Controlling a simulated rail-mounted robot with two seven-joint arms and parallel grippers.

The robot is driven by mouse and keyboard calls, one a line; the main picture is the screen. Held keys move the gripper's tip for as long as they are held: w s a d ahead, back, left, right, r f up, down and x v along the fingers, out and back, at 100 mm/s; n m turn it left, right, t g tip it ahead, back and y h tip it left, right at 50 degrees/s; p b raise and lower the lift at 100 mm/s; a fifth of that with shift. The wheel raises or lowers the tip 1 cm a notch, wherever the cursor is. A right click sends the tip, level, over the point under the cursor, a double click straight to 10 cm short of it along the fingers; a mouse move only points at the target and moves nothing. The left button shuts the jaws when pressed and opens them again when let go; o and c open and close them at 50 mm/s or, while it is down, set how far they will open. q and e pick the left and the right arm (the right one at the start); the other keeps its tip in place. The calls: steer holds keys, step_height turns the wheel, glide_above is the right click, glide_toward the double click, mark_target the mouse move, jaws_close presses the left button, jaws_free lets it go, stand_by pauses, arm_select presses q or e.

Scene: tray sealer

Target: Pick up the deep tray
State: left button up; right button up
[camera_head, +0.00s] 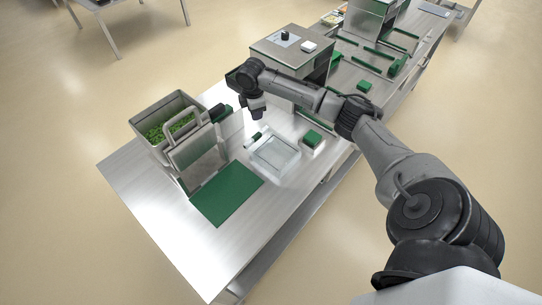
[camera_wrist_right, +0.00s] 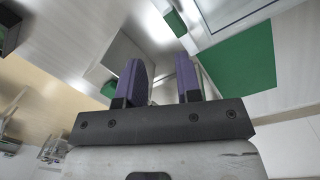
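A clear, shallow-looking rectangular tray (camera_head: 275,155) lies on the steel table beside the green mat; I cannot tell for certain whether it is the deep tray. My right gripper (camera_head: 257,112) hangs at the end of the arm, above the table and behind the tray, apart from it. In the right wrist view its two purple fingers (camera_wrist_right: 161,82) stand apart with nothing gripped between them. A pale framed edge (camera_wrist_right: 225,12) shows at the top right of that view; I cannot tell if it is the tray. My left gripper is out of view.
A steel bin (camera_head: 150,133) with green contents stands at the table's left. The green mat (camera_head: 227,193) lies in front. A steel machine (camera_head: 290,48) stands behind the arm. A green block (camera_head: 312,139) sits right of the tray. The table's front left is clear.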

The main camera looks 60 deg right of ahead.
mark_target(257, 135)
steer(key=f+n, duration=0.2)
steer(key=a+f+n+b, duration=0.1)
steer(key=f, duration=0.1)
steer(key=f+n+y, duration=0.1)
steer(key=f+n, duration=0.1)
steer(key=f, duration=0.1)
steer(key=shift+s+a+f+n, duration=0.1)
steer(key=shift+s+a+n, duration=0.05)
steer(key=shift+s+n, duration=0.15)
steer(key=shift+f+b, duration=0.45)
steer(key=shift+f, duration=1)
steer(key=shift+f+b, duration=0.45)
steer(key=shift+f, duration=1.55)
jaws_close()
